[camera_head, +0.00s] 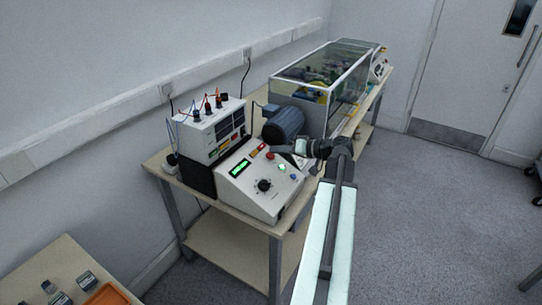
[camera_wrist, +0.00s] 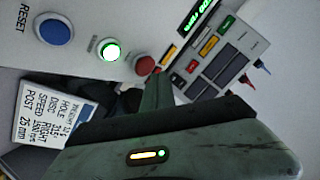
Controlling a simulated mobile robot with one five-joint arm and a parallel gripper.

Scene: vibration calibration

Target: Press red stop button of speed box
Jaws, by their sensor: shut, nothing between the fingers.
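The speed box (camera_head: 248,196) is a white sloped-panel box on the bench, with a lit green display and a black knob. Its red button (camera_head: 270,156) also shows in the wrist view (camera_wrist: 146,64), partly covered at its lower edge by my fingers. Beside it are a lit green button (camera_wrist: 110,50) and a blue button (camera_wrist: 55,29) marked RESET. My gripper (camera_head: 277,149) is shut and empty. In the wrist view its fingertips (camera_wrist: 157,76) are right beside the red button. I cannot tell whether they touch it.
A white instrument (camera_head: 212,128) with cables stands behind the speed box. A dark motor (camera_head: 284,122) and a clear-walled enclosure (camera_head: 322,80) stand further along the bench. A printed card (camera_wrist: 53,112) shows in the wrist view.

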